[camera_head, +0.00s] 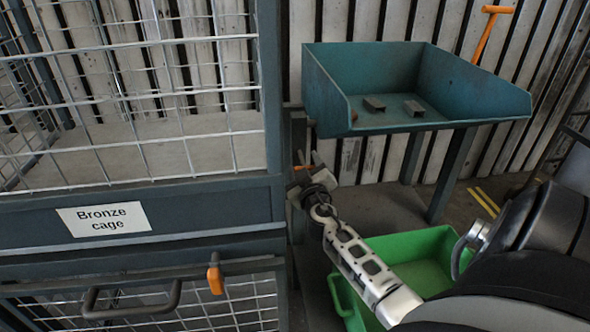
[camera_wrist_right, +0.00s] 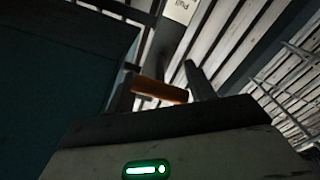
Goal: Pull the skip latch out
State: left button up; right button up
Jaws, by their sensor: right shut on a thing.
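The skip (camera_head: 328,92) is a teal open tray on a stand at the upper middle. The latch shows as a short orange bar (camera_wrist_right: 158,91) in the right wrist view, lying across between the two fingers of my right gripper (camera_wrist_right: 172,84). In the head view my right gripper (camera_head: 305,172) is at the left post of the skip's stand, just below the tray's left end. It is shut on the orange latch, of which only a small bit (camera_head: 301,167) shows there. My left gripper is not in view.
A mesh cage with a sign reading "Bronze cage" (camera_head: 103,218) stands close left, with an orange catch (camera_head: 215,276) and a dark handle (camera_head: 131,300). A green bin (camera_head: 410,246) is under the skip. Metal blocks (camera_head: 414,108) lie in the tray. An orange lever (camera_head: 487,34) rises behind.

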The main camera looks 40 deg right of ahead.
jog(key=shift+s+a+f, duration=0.1)
jog(key=shift+s+f, duration=0.05)
jog(key=shift+f, duration=0.1)
jog(key=o, duration=1.2)
jog(key=shift+s+r, duration=0.1)
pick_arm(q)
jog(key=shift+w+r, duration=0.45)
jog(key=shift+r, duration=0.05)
pick_arm(e)
jog(key=shift+r, duration=0.1)
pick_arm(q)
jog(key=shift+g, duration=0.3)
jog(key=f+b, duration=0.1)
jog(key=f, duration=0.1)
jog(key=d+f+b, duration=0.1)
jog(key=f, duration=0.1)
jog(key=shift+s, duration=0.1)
pick_arm(e)
jog(key=v, duration=1.6)
